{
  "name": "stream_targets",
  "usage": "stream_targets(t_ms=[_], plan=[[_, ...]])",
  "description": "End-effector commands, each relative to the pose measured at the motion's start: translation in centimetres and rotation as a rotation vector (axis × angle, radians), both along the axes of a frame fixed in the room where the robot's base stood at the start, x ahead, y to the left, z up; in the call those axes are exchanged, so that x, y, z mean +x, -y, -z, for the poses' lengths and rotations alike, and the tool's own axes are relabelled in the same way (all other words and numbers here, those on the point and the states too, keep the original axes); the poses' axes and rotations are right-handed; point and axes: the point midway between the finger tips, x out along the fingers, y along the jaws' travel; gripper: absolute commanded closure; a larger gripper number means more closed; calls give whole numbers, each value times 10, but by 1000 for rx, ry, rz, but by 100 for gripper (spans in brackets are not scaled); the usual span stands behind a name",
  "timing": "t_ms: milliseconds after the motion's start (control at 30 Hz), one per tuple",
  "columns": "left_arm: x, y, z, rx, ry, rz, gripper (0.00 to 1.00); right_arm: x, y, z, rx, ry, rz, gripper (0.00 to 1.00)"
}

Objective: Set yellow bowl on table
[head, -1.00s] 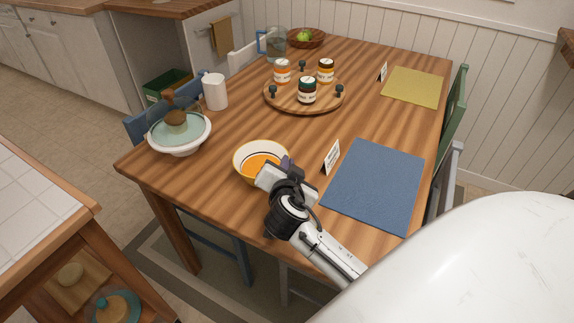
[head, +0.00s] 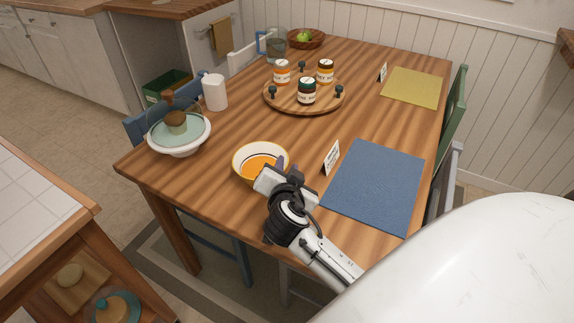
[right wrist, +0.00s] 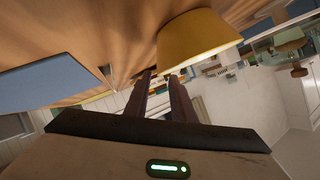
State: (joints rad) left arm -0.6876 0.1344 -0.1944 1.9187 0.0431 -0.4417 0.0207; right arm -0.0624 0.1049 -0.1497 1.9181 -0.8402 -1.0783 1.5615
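In the right wrist view, the bowl's yellow outside (right wrist: 197,38) is just beyond the fingertips (right wrist: 163,76), with a gap visible between the fingers. I cannot tell whether a finger still touches the rim. My left gripper is not in view.
A covered dish (head: 180,140) and a white cup (head: 214,92) stand left. A round wooden tray (head: 305,107) with jars is behind. The table between them is clear.

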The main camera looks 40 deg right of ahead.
Motion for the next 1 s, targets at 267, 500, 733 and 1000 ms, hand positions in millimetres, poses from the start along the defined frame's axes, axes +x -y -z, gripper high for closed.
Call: stream_targets(t_ms=[267,500,733,1000], plan=[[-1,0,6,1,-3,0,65,-34,-28,-16,4,1,0,77],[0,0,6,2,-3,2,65,-44,-35,-23,-1,2,1,77],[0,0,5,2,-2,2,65,-43,-35,-23,-1,2,1,77],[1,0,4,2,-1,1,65,-43,-35,-23,-1,2,1,77]])
